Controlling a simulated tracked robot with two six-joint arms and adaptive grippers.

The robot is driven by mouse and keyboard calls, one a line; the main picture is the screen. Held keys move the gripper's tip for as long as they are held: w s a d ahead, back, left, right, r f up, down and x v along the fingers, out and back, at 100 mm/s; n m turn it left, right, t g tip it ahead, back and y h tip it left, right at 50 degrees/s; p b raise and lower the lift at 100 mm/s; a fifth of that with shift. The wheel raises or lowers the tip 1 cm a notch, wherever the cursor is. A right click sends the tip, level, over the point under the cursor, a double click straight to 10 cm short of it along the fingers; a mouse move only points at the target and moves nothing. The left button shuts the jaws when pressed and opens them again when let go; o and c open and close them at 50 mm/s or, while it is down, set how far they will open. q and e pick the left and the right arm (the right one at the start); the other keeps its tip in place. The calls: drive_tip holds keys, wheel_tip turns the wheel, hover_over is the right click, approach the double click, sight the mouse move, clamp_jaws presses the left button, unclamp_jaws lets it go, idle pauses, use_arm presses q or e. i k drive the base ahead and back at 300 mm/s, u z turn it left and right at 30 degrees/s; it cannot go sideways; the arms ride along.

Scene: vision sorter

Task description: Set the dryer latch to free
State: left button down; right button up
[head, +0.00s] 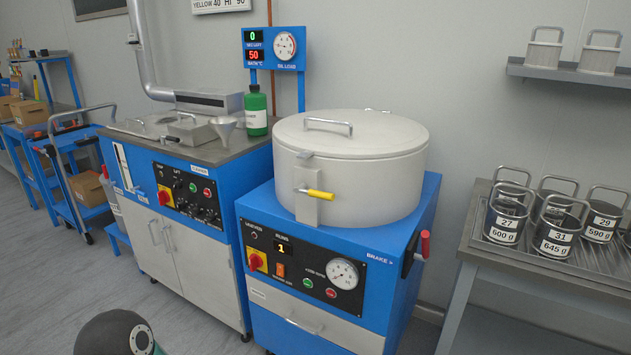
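The dryer is a round cream drum (385,182) with a closed lid (385,135) on a blue cabinet (360,245). Its latch is a small lever with a yellow grip (319,194) on a plate at the drum's front. The lever lies nearly level, with the yellow grip pointing right and slightly down. I cannot read any marking for the latch's positions. A dark rounded part of my own arm shows at the lower left edge. Neither of my grippers is in view, and nothing touches the latch.
The dryer's front panel (305,268) has a dial, buttons and a lit display. A red-tipped brake lever (425,244) sticks out at its right side. A blue cleaner unit (178,215) stands to the left. A bench (545,262) with several weighed baskets stands to the right.

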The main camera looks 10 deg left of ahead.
sight(317, 195)
drive_tip(key=i, duration=0.85)
drive_tip(key=z, duration=0.05)
